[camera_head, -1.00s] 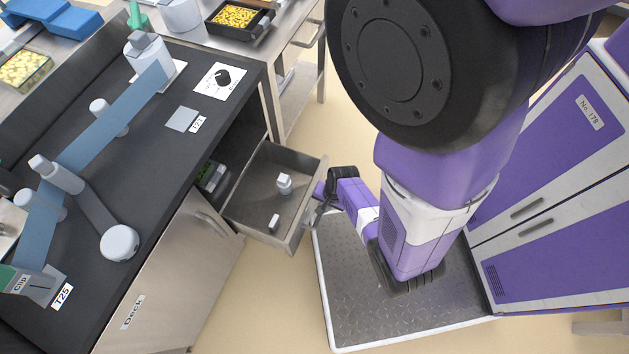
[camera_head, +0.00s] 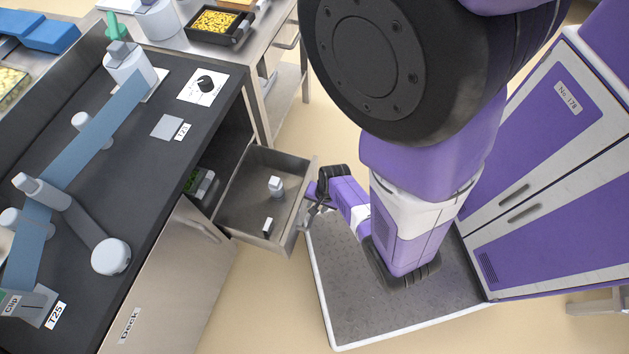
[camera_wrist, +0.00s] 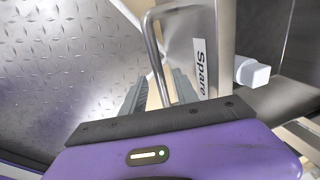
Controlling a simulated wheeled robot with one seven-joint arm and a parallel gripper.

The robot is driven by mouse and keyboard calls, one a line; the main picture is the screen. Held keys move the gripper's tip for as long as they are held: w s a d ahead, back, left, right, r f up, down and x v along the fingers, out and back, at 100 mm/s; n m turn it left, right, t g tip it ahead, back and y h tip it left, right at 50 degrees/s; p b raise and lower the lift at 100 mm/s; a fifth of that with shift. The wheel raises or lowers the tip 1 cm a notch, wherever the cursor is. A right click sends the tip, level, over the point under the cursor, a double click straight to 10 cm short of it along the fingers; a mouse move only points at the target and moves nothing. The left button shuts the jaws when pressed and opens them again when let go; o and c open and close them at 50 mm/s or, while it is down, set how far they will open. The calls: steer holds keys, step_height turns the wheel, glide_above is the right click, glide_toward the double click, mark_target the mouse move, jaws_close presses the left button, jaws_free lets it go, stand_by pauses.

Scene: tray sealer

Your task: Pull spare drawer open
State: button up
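The spare drawer (camera_head: 240,212) is a grey metal drawer standing well out from the dark-topped counter. In the wrist view its front carries a "Spare" label (camera_wrist: 201,68) and a bent metal bar handle (camera_wrist: 157,58). My gripper (camera_wrist: 160,80) is at this handle, with its two fingers apart on either side of the bar and a gap showing between them. In the head view my gripper (camera_head: 311,205) is just right of the drawer front, where its fingers are small and partly hidden.
Two small pale objects, one near the middle (camera_head: 275,186) and one near the front (camera_head: 267,227), are in the drawer. The "Deck" door (camera_head: 165,290) is below the counter. A purple and white cabinet (camera_head: 535,135) stands at right. Beige floor shows beside the drawer.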

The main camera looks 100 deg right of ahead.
step_height(320, 180, up, 7)
steer(key=s+p, duration=0.1)
steer(key=p, duration=0.1)
steer(key=shift+a+r, duration=0.15)
steer(key=shift+a, duration=0.3)
steer(key=shift+s, duration=0.1)
